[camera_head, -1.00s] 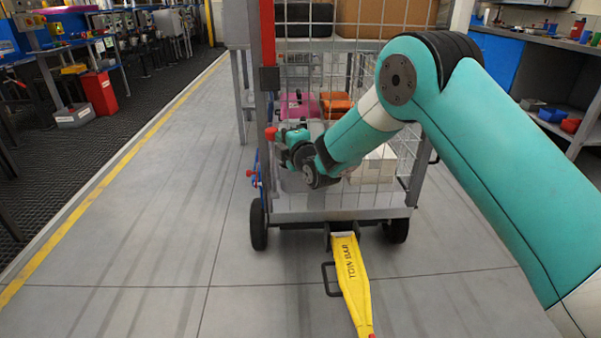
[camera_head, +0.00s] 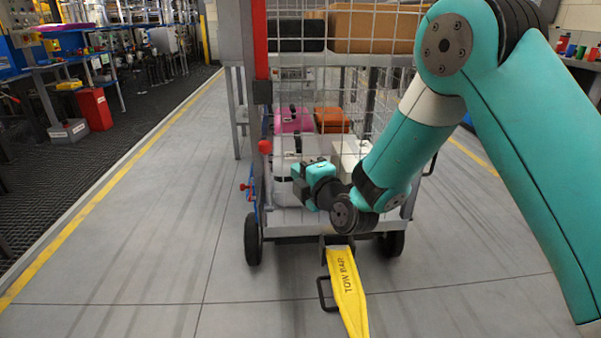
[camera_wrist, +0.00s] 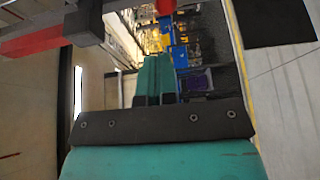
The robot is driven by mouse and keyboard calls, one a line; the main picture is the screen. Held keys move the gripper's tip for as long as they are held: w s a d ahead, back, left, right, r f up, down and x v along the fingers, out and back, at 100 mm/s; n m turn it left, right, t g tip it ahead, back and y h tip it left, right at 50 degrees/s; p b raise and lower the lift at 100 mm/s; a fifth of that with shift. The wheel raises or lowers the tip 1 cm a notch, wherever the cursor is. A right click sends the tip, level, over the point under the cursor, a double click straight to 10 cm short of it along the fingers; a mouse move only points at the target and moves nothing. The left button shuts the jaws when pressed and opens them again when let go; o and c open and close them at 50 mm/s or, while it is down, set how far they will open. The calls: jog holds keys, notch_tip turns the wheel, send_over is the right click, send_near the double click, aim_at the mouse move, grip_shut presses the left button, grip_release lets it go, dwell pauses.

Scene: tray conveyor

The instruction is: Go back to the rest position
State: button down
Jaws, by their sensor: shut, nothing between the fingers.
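My gripper (camera_head: 304,183) is at the end of my teal arm, in front of the lower part of a wire cage trolley (camera_head: 288,230). It is shut and holds nothing. In the wrist view my gripper's fingers (camera_wrist: 153,80) lie side by side, pointing at the far floor area. From the head view I cannot tell how far the fingers are from the cage's mesh. My forearm hides part of the trolley's right side.
The trolley holds a pink case (camera_head: 294,120), an orange case (camera_head: 332,119), a grey case (camera_head: 284,190) and a cardboard box (camera_head: 370,32). A yellow tow bar (camera_head: 347,290) points toward me. Workbenches (camera_head: 75,55) stand at left. The grey floor (camera_head: 150,230) between is clear.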

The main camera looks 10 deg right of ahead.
jog(key=s+a+r+m+g, duration=0.1)
jog(key=s+r+m+g, duration=0.3)
jog(key=s, duration=0.4)
jog(key=s+r+m+g, duration=0.2)
jog(key=s+m+g, duration=0.2)
jog(key=s+g, duration=0.25)
jog(key=s+d+r+m+g+h+p, duration=0.1)
jog(key=s+d+m+g, duration=0.25)
jog(key=s, duration=0.75)
jog(key=s+d+r+m+g+h, duration=0.1)
jog(key=s+d+m+g+h, duration=0.2)
jog(key=s, duration=0.8)
notch_tip(320, 180, up, 28)
jog(key=y+p, duration=0.1)
jog(key=p, duration=2.7)
jog(key=shift+w+r+m+p, duration=0.2)
jog(key=shift+m+p, duration=0.1)
jog(key=shift+m, duration=0.15)
jog(key=shift+a, duration=0.1)
